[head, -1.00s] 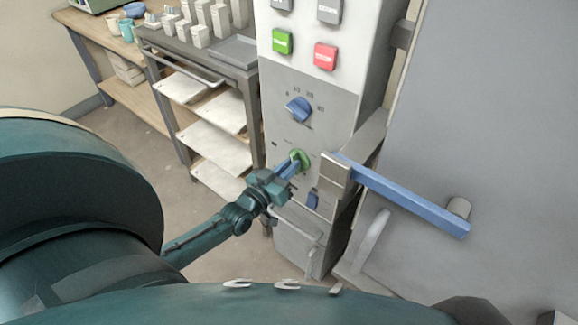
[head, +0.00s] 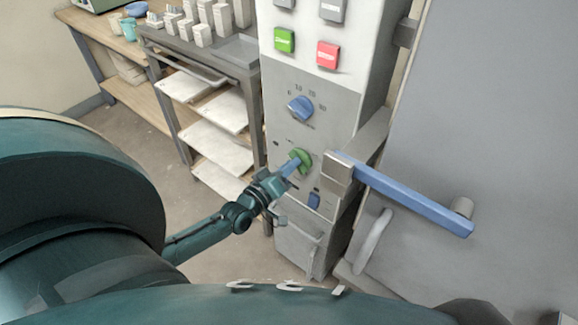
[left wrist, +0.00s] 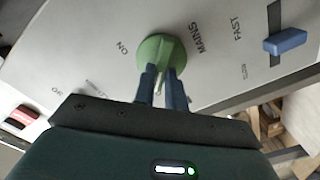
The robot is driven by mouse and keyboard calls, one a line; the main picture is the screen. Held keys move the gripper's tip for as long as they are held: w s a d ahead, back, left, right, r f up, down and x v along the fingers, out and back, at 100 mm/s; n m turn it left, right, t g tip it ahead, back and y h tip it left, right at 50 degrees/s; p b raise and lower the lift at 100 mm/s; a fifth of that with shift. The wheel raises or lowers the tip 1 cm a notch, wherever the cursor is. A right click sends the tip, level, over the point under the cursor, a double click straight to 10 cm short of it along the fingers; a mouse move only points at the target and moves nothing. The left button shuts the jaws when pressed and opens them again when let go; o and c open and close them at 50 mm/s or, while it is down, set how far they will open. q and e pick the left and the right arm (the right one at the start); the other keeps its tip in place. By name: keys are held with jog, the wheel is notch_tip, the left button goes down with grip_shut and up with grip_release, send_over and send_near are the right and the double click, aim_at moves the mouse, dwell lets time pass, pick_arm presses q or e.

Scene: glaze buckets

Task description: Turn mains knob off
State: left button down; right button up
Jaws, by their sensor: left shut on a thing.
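The green mains knob (head: 301,160) sits on the grey front panel of the control cabinet, below a blue knob. My left gripper (head: 291,167) reaches it from the lower left and is shut on it. In the left wrist view both blue fingers (left wrist: 162,82) flank the raised ridge of the green knob (left wrist: 160,52). The words ON and MAINS are printed on the panel around it. The fingers partly cover the knob's lower side. My right gripper is not in view.
A blue dial knob (head: 300,108) and green and red buttons are above. A blue slider (left wrist: 285,41) is beside the FAST label. A long blue door handle (head: 410,198) juts out at the right. A trolley with shelves (head: 205,85) stands left of the cabinet.

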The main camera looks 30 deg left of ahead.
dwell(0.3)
pick_arm(q)
jog(key=c, duration=1.4)
grip_release()
jog(key=shift+c, duration=0.2)
jog(key=shift+s, duration=0.1)
jog(key=s+a, duration=0.1)
jog(key=s, duration=1.2)
